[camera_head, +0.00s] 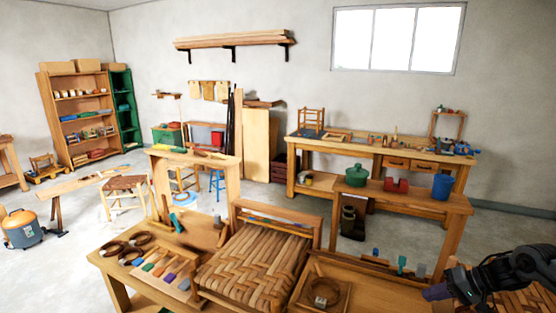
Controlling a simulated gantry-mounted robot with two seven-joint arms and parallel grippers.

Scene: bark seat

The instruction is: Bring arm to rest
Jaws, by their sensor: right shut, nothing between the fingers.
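My right arm comes in from the lower right edge in the head view. Its dark right gripper (434,293) is shut and empty, pointing left over the right end of the near workbench. It holds nothing and appears apart from the woven seat (255,262) at the middle of the bench. My left gripper is not in view.
The near workbench (112,262) carries dark coiled rings (112,248), coloured tools on a board and a small wooden tray (322,294). A raised shelf (400,196) behind holds a green pot (357,175), a red block (396,185) and a blue bucket (442,187).

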